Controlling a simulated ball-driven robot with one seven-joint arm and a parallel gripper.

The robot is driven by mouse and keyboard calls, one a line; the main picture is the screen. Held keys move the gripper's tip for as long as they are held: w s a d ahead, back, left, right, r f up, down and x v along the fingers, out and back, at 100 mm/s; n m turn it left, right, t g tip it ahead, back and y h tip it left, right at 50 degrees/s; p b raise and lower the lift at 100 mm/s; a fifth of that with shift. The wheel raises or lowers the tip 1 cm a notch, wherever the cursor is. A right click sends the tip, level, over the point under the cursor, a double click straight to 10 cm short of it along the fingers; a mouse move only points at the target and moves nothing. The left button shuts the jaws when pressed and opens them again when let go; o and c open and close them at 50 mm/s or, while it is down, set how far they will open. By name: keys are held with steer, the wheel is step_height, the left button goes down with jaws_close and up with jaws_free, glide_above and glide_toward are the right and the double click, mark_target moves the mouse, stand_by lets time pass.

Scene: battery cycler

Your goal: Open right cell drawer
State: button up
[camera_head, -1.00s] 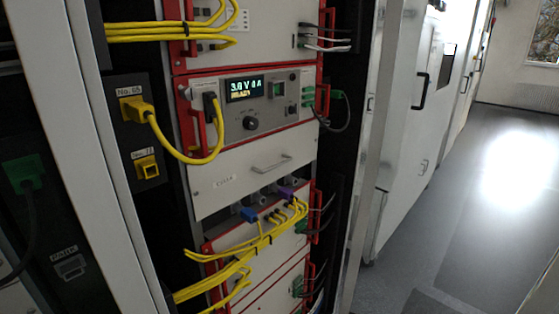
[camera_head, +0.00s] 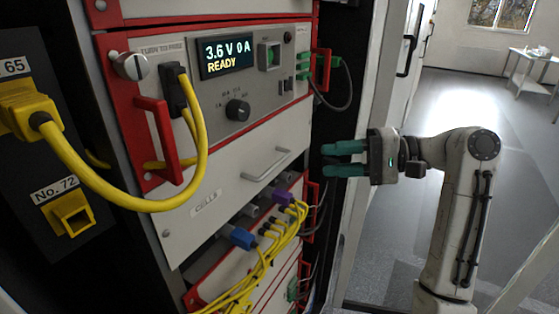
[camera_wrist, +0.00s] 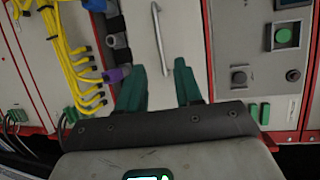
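The cell drawer (camera_head: 215,195) is a plain light panel labelled "CELLS", below the unit whose display reads 3.6 V 0 A READY. It looks shut, flush with the rack. Its slim metal bar handle (camera_head: 266,164) is on the panel. In the wrist view the handle (camera_wrist: 161,38) stands upright, ahead of the fingertips. My gripper (camera_head: 325,160) has green fingers, spread apart and empty, to the right of the handle in the head view. In the wrist view my gripper (camera_wrist: 160,68) faces the drawer panel (camera_wrist: 138,50), and the handle's lower end is between the fingers.
A thick yellow cable (camera_head: 200,150) loops at the front left of the unit above. A dark cable (camera_head: 345,95) hangs on its right. Open floor (camera_head: 400,215) lies right of the rack.

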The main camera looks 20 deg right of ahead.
mark_target(279, 165)
steer(key=p+x, duration=0.1)
steer(key=x, duration=0.9)
steer(key=shift+a+f+p, duration=0.1)
steer(key=shift+p, duration=0.2)
jaws_close()
stand_by(1.0)
